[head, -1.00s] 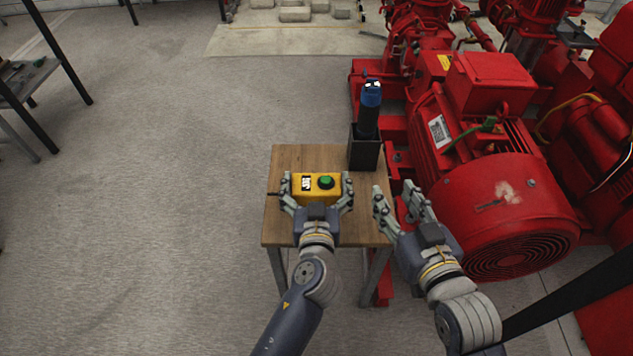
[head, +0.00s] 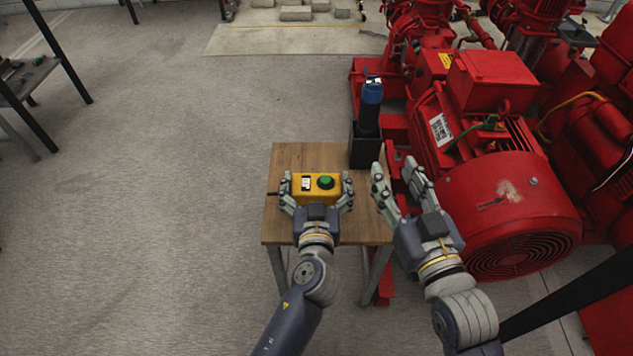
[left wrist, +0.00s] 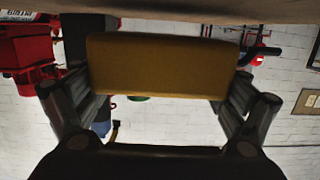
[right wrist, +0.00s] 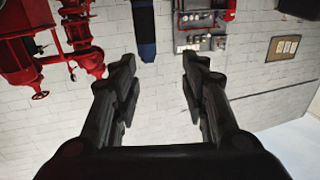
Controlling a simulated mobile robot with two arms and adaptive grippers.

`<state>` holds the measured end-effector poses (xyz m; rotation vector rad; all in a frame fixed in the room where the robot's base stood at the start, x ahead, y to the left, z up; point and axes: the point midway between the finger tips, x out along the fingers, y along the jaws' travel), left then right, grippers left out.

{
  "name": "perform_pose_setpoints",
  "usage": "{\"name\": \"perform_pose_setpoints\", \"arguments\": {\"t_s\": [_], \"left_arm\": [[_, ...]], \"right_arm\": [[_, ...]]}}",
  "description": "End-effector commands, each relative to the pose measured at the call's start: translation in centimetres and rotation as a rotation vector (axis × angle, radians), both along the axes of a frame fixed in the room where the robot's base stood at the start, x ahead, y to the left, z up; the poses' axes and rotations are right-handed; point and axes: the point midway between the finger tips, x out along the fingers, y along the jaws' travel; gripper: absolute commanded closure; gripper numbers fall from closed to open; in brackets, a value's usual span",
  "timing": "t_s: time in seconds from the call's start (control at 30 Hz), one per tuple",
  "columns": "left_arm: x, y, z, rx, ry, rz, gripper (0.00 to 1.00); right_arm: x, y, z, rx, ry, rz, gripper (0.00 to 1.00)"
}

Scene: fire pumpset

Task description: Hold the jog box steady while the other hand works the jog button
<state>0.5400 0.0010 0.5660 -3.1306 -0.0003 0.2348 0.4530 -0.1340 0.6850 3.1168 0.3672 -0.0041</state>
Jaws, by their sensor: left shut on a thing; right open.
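The yellow jog box (head: 316,193) is at the small wooden table, with its green jog button (head: 326,182) facing up and a black-and-white label beside it. My left gripper (head: 317,192) is shut on the jog box, one finger at each short end. In the left wrist view the box's plain yellow side (left wrist: 162,65) lies between the fingers. My right gripper (head: 395,172) is open and empty, to the right of the box and apart from it, near the table's right edge. The right wrist view shows nothing between its fingers (right wrist: 157,85).
The wooden table (head: 290,157) has a black holder (head: 364,150) at its back right corner with a dark, blue-topped tool (head: 370,108) upright in it. A large red pump motor (head: 500,200) stands close on the right.

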Motion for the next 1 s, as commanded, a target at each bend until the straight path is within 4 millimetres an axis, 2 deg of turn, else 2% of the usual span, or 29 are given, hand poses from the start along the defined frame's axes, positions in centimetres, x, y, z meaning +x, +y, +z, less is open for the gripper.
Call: {"name": "perform_pose_setpoints", "arguments": {"t_s": [1.0], "left_arm": [[-0.1, -0.3, -0.7, -0.009, 0.001, -0.001, 0.42]], "right_arm": [[-0.3, 0.4, 3.7, 0.052, -0.198, 0.011, 0.59]]}}
